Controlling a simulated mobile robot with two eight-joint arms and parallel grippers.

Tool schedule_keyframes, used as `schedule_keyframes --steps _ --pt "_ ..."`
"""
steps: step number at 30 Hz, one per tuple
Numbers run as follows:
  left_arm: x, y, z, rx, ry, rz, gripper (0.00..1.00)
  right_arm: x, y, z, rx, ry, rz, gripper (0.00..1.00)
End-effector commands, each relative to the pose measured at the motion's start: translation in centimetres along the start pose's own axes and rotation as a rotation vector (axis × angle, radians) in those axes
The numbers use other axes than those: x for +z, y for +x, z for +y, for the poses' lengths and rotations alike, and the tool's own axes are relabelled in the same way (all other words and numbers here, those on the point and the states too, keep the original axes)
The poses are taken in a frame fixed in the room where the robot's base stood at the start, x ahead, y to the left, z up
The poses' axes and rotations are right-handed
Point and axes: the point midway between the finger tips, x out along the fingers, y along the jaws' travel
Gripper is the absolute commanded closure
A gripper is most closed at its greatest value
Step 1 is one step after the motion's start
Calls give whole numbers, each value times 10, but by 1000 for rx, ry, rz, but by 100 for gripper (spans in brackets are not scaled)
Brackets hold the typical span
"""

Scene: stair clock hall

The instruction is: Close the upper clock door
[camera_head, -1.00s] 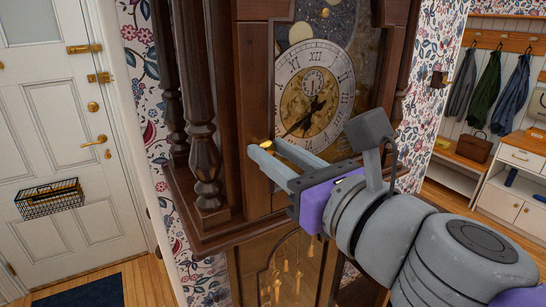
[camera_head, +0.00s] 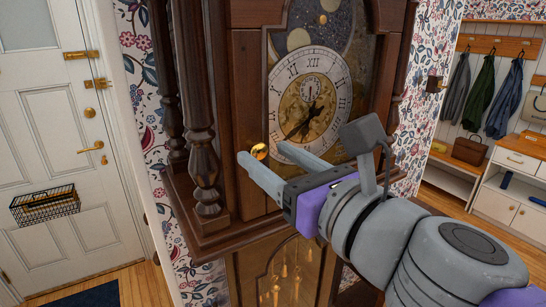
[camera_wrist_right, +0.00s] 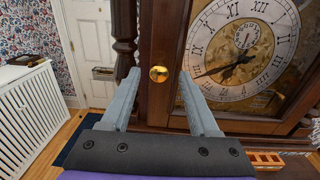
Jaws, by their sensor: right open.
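The upper clock door has a dark wood stile (camera_head: 247,90) with a round brass knob (camera_head: 259,151), beside the clock dial (camera_head: 309,95). I cannot tell for certain whether it sits flush in the case. My right gripper (camera_head: 262,153) is open at the knob, its two grey fingertips on either side of it. In the right wrist view the knob (camera_wrist_right: 159,74) shows between the spread fingertips, with a gap on each side, and the dial (camera_wrist_right: 243,50) is to the right. My left gripper is not in view.
Turned dark wood columns (camera_head: 203,150) stand left of the door. The lower clock door (camera_head: 285,270) with brass weights is below. A white door (camera_head: 65,140) is at left, and a coat bench (camera_head: 515,180) at right. A white slatted cover (camera_wrist_right: 28,120) shows at the wrist view's left.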

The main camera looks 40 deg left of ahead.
Motion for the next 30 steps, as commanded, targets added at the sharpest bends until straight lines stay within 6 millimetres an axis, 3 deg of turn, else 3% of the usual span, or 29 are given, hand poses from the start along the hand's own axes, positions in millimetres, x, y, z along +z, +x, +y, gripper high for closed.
schedule_keyframes --steps 5,15,21,30 --pt "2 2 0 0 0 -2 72 0 -9 -1 -2 1 0 39" --pt "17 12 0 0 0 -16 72 -2 -74 -2 -5 1 1 39" --pt "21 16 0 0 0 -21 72 -1 -101 -1 -3 0 1 39" --pt "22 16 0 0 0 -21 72 0 -108 0 1 0 0 39"
